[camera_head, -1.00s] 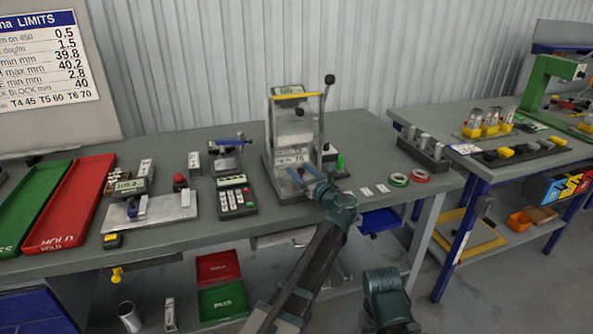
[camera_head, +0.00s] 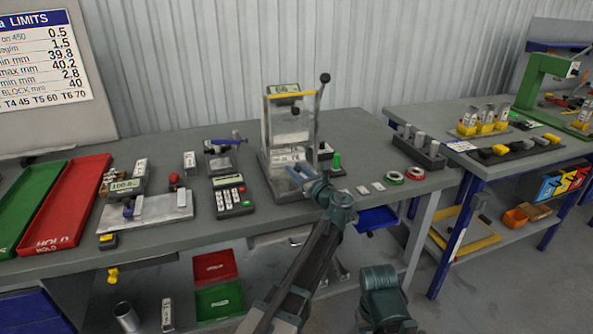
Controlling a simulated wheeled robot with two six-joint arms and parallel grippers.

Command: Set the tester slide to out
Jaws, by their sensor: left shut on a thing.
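The tester (camera_head: 291,108) is an upright grey frame with a small green display, a yellow bar across its top and a tall black-knobbed lever (camera_head: 320,105) at its right. It stands near the back of the middle table. My left gripper (camera_head: 293,168) is at the tester's low front, its bluish fingers shut on a small part there. The fingers and wrist cover that part, so the slide's shape and exact position cannot be made out. My right arm (camera_head: 386,300) shows only as a dark green link at the bottom; its gripper is out of view.
A keypad unit (camera_head: 232,195) stands just left of the tester, with a gauge plate (camera_head: 150,211) beyond it. Green and red rings (camera_head: 404,174) and small white tags lie to the right. A red tray (camera_head: 66,207) lies at far left.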

